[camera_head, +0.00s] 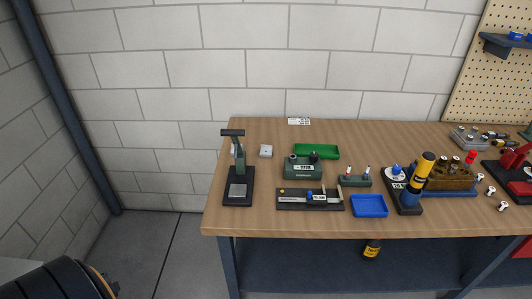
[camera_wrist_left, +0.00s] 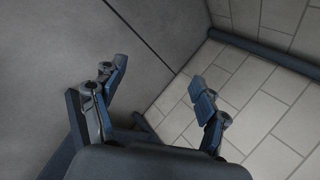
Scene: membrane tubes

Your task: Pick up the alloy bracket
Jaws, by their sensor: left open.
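I cannot tell for certain which thing is the alloy bracket. A small pale grey block (camera_head: 266,151) sits near the back left of the workbench (camera_head: 260,225). Several small silvery pieces lie at the right, one of them a metal piece (camera_head: 490,190) near the blue-based rack. My left gripper (camera_wrist_left: 160,82) is open and empty in the left wrist view, with only floor and wall beyond its fingers. In the head view a dark rounded part of my arm shows at the lower left, away from the bench. My right gripper is not in view.
A dark press-like stand (camera_head: 238,190), a green tray (camera_head: 316,151), a green device (camera_head: 303,168), a slide gauge fixture (camera_head: 290,204), a blue tray (camera_head: 369,206) and a yellow-black tool (camera_head: 420,170) crowd the bench. The front strip is clear. A pegboard (camera_head: 500,70) is behind right.

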